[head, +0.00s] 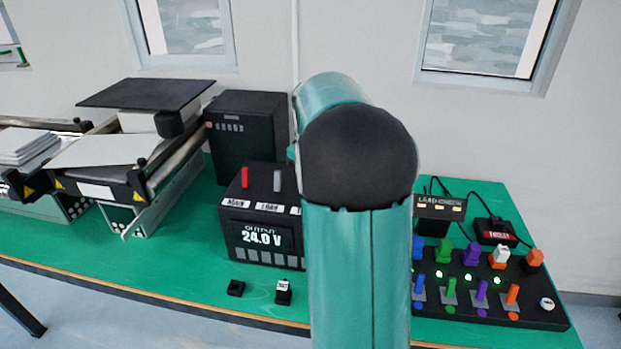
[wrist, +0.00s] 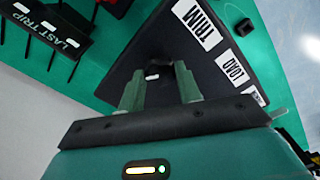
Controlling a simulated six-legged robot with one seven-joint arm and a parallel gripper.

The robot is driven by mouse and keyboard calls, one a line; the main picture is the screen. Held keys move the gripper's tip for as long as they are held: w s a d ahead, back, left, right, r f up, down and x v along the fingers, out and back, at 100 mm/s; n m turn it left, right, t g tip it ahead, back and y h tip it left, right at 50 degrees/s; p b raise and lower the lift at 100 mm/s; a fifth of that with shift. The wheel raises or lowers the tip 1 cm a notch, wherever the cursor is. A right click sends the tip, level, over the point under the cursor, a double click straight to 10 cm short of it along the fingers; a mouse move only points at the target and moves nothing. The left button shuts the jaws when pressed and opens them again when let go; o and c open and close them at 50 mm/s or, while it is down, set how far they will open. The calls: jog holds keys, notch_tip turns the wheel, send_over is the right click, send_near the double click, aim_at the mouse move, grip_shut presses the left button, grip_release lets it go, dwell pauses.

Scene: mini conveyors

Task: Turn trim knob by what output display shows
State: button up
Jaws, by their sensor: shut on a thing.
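The output display (head: 262,238) on the front of the black supply box (head: 255,185) reads 24.0 V in the head view. In the wrist view, the white TRIM label (wrist: 195,22) lies on the box top beside my gripper (wrist: 160,82). My gripper is shut on the dark trim knob (wrist: 158,92), with one green finger on each side. A small white mark shows near the knob. In the head view my arm hides the knob and the gripper.
A red lever (head: 245,177) and a grey lever (head: 277,181) stand on the box top. A LAST TRIP panel (wrist: 58,35) is at upper left in the wrist view. A board of coloured switches (head: 480,285) is right of my arm. Two small black parts lie in front of the box.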

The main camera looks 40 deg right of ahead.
dwell(0.4)
jog(key=o, duration=1)
notch_tip(320, 180, up, 14)
jog(key=shift+a, duration=0.1)
